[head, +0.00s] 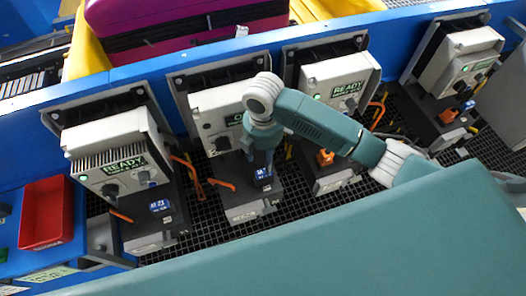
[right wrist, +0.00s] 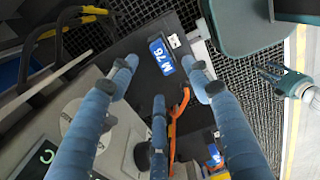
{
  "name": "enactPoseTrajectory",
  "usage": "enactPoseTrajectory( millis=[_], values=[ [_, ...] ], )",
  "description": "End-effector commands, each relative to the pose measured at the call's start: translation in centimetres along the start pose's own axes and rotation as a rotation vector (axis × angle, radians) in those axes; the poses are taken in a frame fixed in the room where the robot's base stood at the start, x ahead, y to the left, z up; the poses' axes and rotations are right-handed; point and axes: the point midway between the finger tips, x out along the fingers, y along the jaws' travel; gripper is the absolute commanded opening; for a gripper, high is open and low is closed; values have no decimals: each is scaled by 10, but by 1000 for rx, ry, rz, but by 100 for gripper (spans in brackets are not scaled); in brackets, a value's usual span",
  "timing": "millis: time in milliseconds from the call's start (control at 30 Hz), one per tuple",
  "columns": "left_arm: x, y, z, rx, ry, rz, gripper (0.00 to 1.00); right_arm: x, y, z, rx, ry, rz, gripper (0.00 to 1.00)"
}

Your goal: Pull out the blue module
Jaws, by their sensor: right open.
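The blue module (head: 263,176), a small block with white lettering, sits on the dark box below the second machine from the left. In the right wrist view the blue module (right wrist: 160,57) reads "M 76" and lies beyond the fingertips. My right gripper (head: 261,158) points down just above it. In the right wrist view my right gripper (right wrist: 160,82) has its blue fingers spread, with nothing between them; contact with the module cannot be made out. A teal claw-like part (right wrist: 274,78) at the right of that view looks like my left gripper; its jaw state is unclear.
Orange cables (head: 222,184) run beside the boxes. A red bin (head: 46,212) stands at left. Black grating surrounds the boxes.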

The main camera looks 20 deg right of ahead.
Motion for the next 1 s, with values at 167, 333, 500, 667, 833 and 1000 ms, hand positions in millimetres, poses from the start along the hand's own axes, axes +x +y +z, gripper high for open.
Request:
enactPoseTrajectory(
  millis=[167,333,500,667,833,1000],
  values=[
    [-4,0,-1,0,1,0,49,34,-1,0,3,-2,-2,49],
    [-5,0,-2,0,1,0,49,61,0,0,4,0,0,49],
    [-6,0,-2,1,1,1,49,76,0,0,2,0,1,49],
    [-6,1,-2,1,2,1,49,81,0,0,3,0,3,49],
    [-6,2,-2,1,2,2,49,81,0,0,3,0,3,49],
    [-6,2,-2,1,2,2,49,81,0,0,3,0,3,21]
  ],
)
